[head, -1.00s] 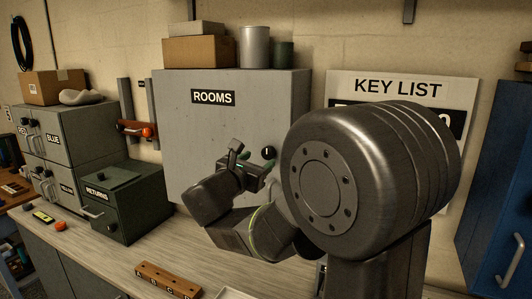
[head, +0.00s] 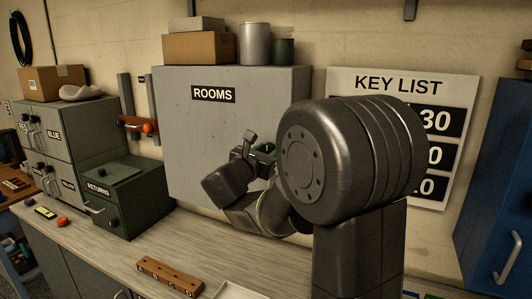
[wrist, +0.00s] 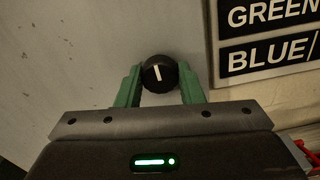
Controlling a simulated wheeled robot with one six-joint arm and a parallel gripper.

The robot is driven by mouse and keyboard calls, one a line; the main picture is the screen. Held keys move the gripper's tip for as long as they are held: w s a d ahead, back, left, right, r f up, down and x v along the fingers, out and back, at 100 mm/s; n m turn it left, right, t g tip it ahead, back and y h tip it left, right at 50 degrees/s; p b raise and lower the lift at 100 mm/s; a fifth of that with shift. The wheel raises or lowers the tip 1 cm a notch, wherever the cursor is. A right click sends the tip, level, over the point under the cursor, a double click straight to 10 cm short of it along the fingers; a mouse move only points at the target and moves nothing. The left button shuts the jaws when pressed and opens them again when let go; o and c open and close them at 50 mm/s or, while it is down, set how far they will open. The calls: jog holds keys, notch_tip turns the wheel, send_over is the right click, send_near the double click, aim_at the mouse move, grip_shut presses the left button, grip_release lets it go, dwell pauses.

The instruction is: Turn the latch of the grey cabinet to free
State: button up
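The grey cabinet (head: 222,132) with the ROOMS label stands against the wall, its door shut; its face also shows in the wrist view (wrist: 60,60). Its latch is a round black knob (wrist: 159,74) with a white line, near upright with its top leaning slightly left. In the head view my arm hides the knob. My gripper (wrist: 160,84) is at the cabinet face, with one green finger on each side of the knob. The fingers are apart, with narrow gaps seeming to show beside the knob; I cannot tell whether either touches it.
A KEY LIST board (head: 402,82) hangs right of the cabinet. A green RETURNS box (head: 125,200) and grey drawers (head: 75,125) stand to the left. A wooden lettered rack (head: 170,277) lies on the counter (head: 215,250). Boxes and cans sit on top of the cabinet.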

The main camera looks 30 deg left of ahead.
jog(key=shift+f+m+b, duration=0.2)
jog(key=shift+m+b, duration=0.1)
jog(key=shift+b, duration=0.55)
jog(key=m+b, duration=1.7)
jog(key=b, duration=0.6)
jog(key=shift+r, duration=0.1)
jog(key=shift+m+b, duration=0.3)
jog(key=shift+b, duration=0.05)
jog(key=o, duration=1)
jog(key=shift+r, duration=0.1)
jog(key=shift+s, duration=0.1)
